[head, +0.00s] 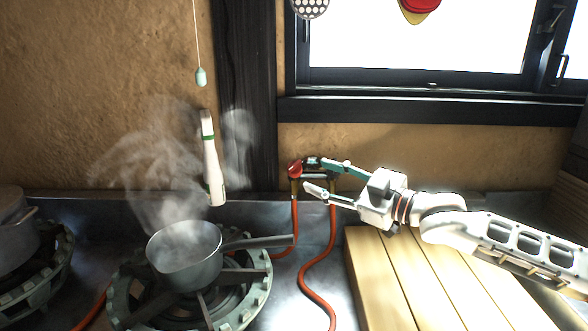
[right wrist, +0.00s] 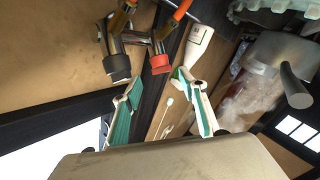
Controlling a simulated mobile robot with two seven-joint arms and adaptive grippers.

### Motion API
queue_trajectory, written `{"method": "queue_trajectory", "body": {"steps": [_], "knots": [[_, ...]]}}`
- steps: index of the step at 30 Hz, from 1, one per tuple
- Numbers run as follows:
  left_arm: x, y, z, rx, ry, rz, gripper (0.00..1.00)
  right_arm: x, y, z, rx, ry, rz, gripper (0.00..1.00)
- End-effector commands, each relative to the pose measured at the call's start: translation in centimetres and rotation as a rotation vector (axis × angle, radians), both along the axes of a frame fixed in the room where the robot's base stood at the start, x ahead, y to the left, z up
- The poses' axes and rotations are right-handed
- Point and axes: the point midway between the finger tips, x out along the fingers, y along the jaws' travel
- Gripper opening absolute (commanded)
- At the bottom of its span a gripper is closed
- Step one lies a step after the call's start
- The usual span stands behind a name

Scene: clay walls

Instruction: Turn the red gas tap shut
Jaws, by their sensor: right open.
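The red gas tap (head: 295,169) is on the pipe by the wall, above an orange hose. In the right wrist view the red tap handle (right wrist: 160,64) shows just beyond my fingertips, with a dark tap handle (right wrist: 118,66) to its left. My right gripper (head: 317,176) is open, its fingers pointing left at the red tap. In the right wrist view the open fingers (right wrist: 158,79) have nothing visible between them. I cannot tell whether a finger touches the tap. My left gripper is not in view.
A steaming pot (head: 184,256) stands on a burner (head: 255,285), its handle pointing towards the taps. A white bottle-like object (head: 214,172) is above it, near a hanging cord (head: 200,77). A wooden board (head: 395,285) lies below my right arm. Orange hoses (head: 315,283) cross the steel counter.

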Motion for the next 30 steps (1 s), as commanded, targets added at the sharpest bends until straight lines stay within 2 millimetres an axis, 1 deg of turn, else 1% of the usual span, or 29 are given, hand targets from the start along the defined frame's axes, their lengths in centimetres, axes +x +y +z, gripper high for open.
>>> {"method": "queue_trajectory", "body": {"steps": [1, 3, 9, 12, 18, 27, 29, 30], "knots": [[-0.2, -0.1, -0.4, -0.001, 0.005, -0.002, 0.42, 0.7, 1.0, -0.5, 0.001, 0.004, 0.003, 0.42], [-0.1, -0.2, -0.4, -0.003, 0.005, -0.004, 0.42, 1.6, 2.1, -0.6, 0.001, 0.004, 0.004, 0.42], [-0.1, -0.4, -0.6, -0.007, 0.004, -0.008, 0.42, 4.0, 4.8, -0.6, -0.001, 0.006, 0.001, 0.42], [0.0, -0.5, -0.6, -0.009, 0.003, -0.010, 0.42, 4.8, 5.7, -0.6, -0.001, 0.005, 0.001, 0.42], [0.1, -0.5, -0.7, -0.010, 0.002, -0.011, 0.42, 5.6, 6.7, -0.3, -0.001, 0.002, 0.001, 0.42], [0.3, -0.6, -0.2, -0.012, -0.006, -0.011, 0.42, 5.7, 6.8, -0.1, -0.001, 0.001, 0.000, 0.42], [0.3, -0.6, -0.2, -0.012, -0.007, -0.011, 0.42, 5.7, 6.8, -0.1, -0.001, 0.001, 0.000, 0.27], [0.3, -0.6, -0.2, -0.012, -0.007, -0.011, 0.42, 5.7, 6.8, -0.1, -0.001, 0.001, 0.000, 0.16]]}}
